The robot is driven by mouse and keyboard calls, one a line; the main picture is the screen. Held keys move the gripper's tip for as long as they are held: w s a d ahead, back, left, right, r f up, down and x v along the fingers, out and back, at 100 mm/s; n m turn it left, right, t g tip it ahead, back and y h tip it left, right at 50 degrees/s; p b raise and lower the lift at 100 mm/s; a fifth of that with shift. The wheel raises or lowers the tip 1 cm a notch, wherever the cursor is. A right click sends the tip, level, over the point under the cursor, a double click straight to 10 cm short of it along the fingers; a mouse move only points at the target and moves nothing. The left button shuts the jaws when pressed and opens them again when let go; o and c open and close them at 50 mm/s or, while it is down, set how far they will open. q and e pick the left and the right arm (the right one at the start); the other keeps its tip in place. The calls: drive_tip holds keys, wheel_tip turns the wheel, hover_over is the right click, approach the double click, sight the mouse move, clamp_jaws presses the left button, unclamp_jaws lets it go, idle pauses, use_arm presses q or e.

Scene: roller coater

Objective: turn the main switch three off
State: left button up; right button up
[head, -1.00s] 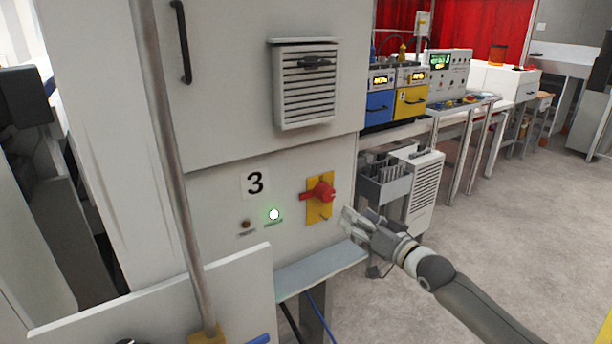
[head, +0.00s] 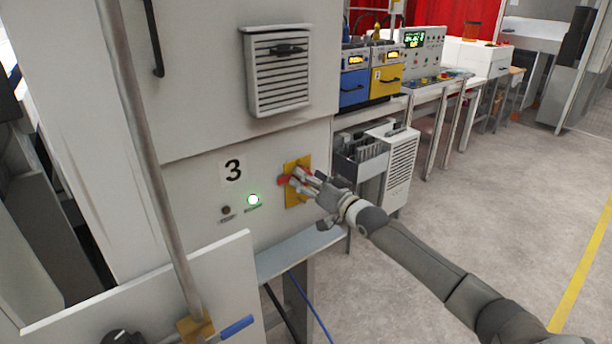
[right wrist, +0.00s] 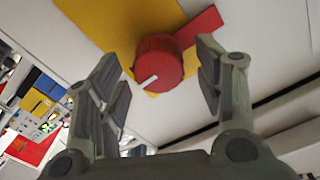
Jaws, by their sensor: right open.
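In the head view my right gripper (head: 299,183) is in front of the switch and hides much of the knob. In the right wrist view the open fingers (right wrist: 166,78) stand on either side of the knob, with gaps between; I cannot tell whether they touch it. A red handle bar sticks out from the knob towards the upper right there. A green light (head: 253,199) glows left of the switch. My left gripper is not in view.
A vented box (head: 279,70) juts out above the switch. A ledge (head: 299,251) lies below the panel, and a vertical pole (head: 140,150) stands to the left. A grey tray unit (head: 363,160) is to the right. Open floor lies further right.

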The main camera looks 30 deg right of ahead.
drive_tip(key=shift+w, duration=0.65)
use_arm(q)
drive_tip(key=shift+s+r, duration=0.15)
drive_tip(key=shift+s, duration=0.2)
use_arm(e)
drive_tip(key=shift+w, duration=0.1)
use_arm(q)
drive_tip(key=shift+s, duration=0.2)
use_arm(e)
drive_tip(key=c, duration=1)
